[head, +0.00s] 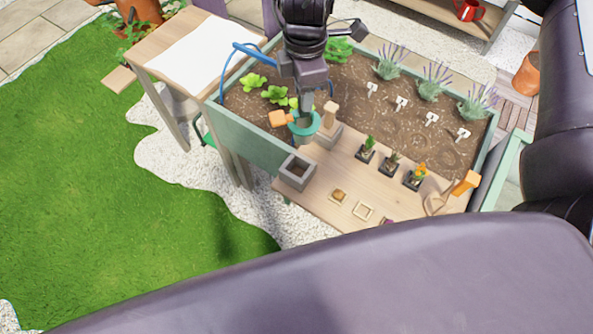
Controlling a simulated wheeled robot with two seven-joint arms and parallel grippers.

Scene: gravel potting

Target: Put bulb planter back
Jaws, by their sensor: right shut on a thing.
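My right gripper (306,107) points down at the near left corner of the planting bed. It is shut on the bulb planter (303,130), a teal round tool with an orange handle (281,118) sticking out to the left. The fingers partly hide the tool. The planter is above the wooden shelf's left end, next to an open grey square holder (297,171) that looks empty. A second grey holder (326,138) is just right of the planter, with a pale wooden handle (330,113) standing up from it. My left gripper is out of view.
The wooden shelf (325,205) carries several small potted plants (390,162), small square trays (363,211) and an orange-handled tool (465,183) at its right end. Behind lies a soil bed (350,110) with lettuces, lavender and white labels. A side table (190,58) stands left.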

